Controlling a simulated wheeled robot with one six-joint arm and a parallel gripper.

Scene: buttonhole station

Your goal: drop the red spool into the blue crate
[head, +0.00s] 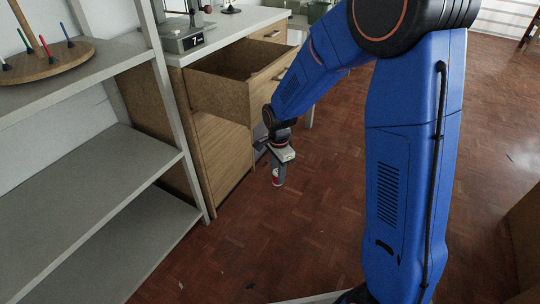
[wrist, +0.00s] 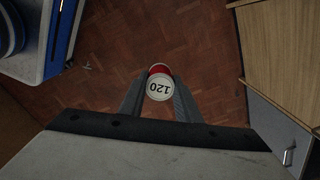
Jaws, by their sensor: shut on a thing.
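My gripper (head: 278,178) hangs over the wooden floor, beside the cabinet, pointing down. It is shut on the red spool (wrist: 158,70), which shows red with a white end marked "120" between the two fingers in the wrist view. In the head view only a small red and white part of the spool (head: 276,181) shows at the fingertips. The spool appears clear of the furniture. I see no blue crate in either view.
A wooden drawer (head: 250,98) stands open under the desk top (head: 245,22), just behind my wrist. A grey shelf unit (head: 110,165) fills the left side, with a round wooden peg stand (head: 45,62) on it. The parquet floor (head: 310,210) around my gripper is clear.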

